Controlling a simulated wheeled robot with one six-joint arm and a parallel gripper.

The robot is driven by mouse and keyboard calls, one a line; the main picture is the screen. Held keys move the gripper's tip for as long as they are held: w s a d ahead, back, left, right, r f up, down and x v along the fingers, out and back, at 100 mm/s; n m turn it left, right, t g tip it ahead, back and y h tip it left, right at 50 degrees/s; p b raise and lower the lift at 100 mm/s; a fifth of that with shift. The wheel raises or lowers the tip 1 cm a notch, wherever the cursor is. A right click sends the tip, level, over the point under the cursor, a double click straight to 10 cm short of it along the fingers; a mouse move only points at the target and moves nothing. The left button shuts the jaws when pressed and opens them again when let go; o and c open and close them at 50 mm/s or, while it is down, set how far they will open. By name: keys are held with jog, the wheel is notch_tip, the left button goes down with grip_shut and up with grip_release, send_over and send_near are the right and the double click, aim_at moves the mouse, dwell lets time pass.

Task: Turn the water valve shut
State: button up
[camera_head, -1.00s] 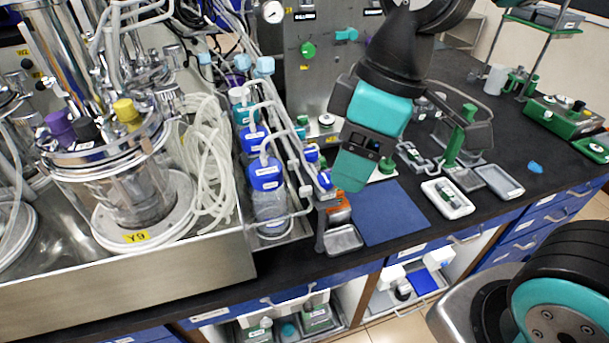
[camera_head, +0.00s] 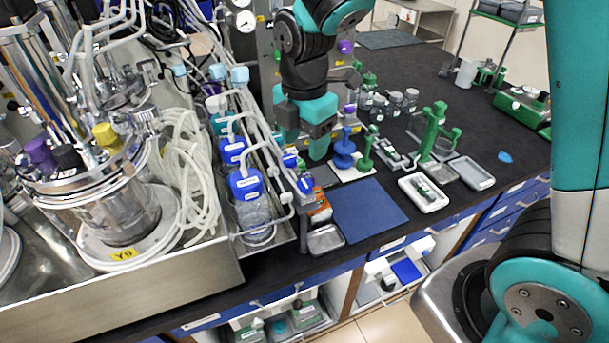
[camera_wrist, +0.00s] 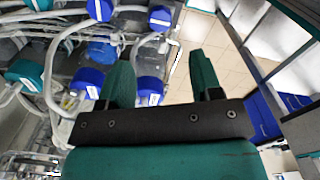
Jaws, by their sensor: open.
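The upright grey panel (camera_head: 262,52) stands at the back of the bench in the head view, largely hidden behind my arm. A green knob (camera_head: 277,56) shows at the arm's left edge and a purple knob (camera_head: 346,47) at its right. I cannot tell which is the water valve; it may be hidden. My gripper (camera_head: 306,138) points down in front of the panel, above the bench and right of the blue-capped bottles. In the wrist view my gripper (camera_wrist: 162,72) is open, with nothing between its fingers. No valve is recognisable there.
Blue-capped bottles (camera_head: 245,184) and tubing stand close left of my gripper. The blue mat (camera_head: 368,211) is bare. A glass bioreactor (camera_head: 118,210) stands far left.

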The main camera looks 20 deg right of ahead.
aim_at(304, 183)
notch_tip(304, 183, down, 10)
jog(key=shift+f+p, duration=0.1)
jog(key=shift+p, duration=0.6)
jog(key=shift+c, duration=0.4)
jog(key=c, duration=0.8)
jog(key=shift+c, duration=0.2)
